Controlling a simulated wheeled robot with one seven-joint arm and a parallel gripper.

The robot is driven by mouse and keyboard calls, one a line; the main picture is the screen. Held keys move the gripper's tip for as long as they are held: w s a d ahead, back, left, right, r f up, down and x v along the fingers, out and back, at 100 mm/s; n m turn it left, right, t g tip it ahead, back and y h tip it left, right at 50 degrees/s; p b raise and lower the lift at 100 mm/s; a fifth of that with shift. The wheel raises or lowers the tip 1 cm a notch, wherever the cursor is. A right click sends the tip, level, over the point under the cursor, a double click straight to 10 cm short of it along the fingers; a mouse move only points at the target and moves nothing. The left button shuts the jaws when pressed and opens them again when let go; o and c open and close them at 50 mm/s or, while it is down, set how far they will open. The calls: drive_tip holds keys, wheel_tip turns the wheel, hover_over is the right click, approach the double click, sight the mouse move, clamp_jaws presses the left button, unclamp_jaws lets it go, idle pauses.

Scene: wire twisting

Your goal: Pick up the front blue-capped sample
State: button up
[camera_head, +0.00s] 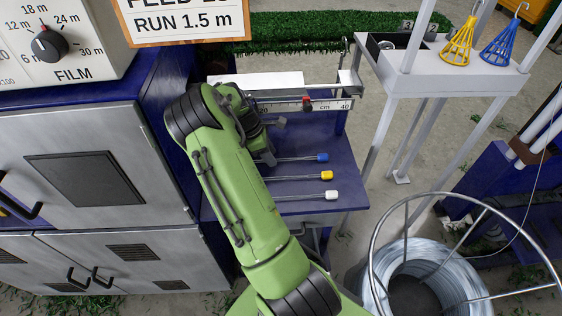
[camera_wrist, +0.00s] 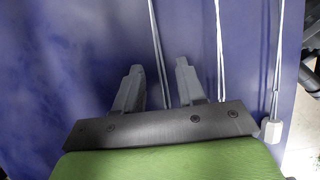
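The blue-capped sample (camera_head: 322,157) lies on the blue bench top (camera_head: 345,180), its thin wires running left from the cap. My gripper (camera_head: 275,141) is over the wire end of the samples in the head view, partly hidden by my arm. In the wrist view my gripper (camera_wrist: 158,75) is open. A pair of thin wires (camera_wrist: 157,45) passes between its two fingers; by order this looks like the blue-capped sample, with its cap hidden behind the gripper body. I cannot tell how high the fingers are above the bench.
A yellow-capped sample (camera_head: 327,175) and a white-capped sample (camera_head: 331,194) lie nearby, nearer the camera. A ruler with a red slider (camera_head: 307,104) runs behind. A wire coil (camera_head: 425,275) stands at the lower right. A grey cabinet (camera_head: 85,175) stands left.

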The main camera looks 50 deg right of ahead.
sight(289, 159)
drive_tip(key=s+d+b, duration=0.1)
drive_tip(key=s, duration=0.1)
drive_tip(key=s+d+f+b, duration=0.1)
drive_tip(key=s+d, duration=0.1)
drive_tip(key=shift+d+f, duration=0.1)
drive_tip(key=shift+d, duration=0.15)
clamp_jaws()
